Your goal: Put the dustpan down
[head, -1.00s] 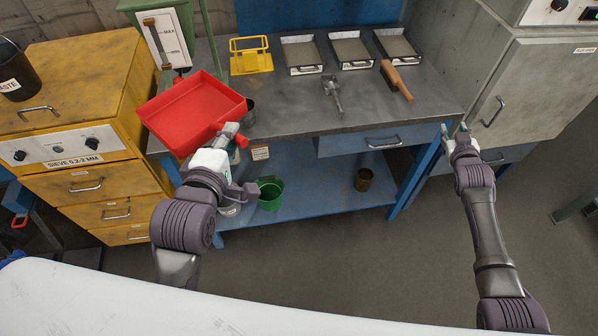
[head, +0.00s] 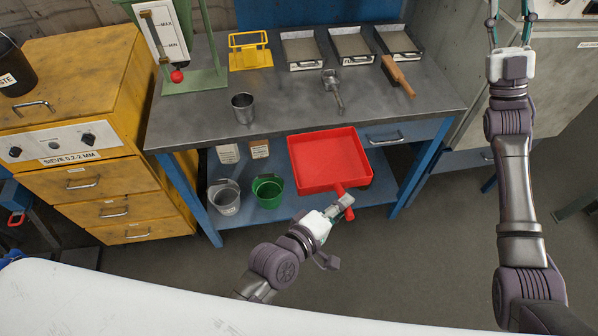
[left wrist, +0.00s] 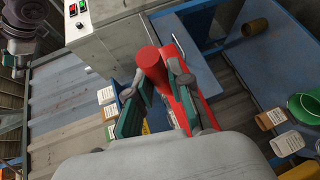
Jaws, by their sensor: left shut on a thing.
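The red dustpan (head: 328,158) is in front of the workbench in the head view, its pan toward the bench and its handle toward me. My left gripper (head: 340,207) is shut on the dustpan's handle and holds it in the air. In the left wrist view the red handle (left wrist: 152,62) sits between the gripper's fingers (left wrist: 155,95). My right gripper (head: 508,28) is raised at the upper right of the head view, apart from the dustpan. Its fingertips are cut off by the top edge, so its opening is unclear.
The grey bench top (head: 290,110) holds a metal cup (head: 243,107), a scoop (head: 332,88), a brush (head: 398,75), several trays and a yellow stand (head: 249,52). A green bucket (head: 268,190) and a grey bucket (head: 225,197) stand on the lower shelf. Open floor (head: 430,260) lies right.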

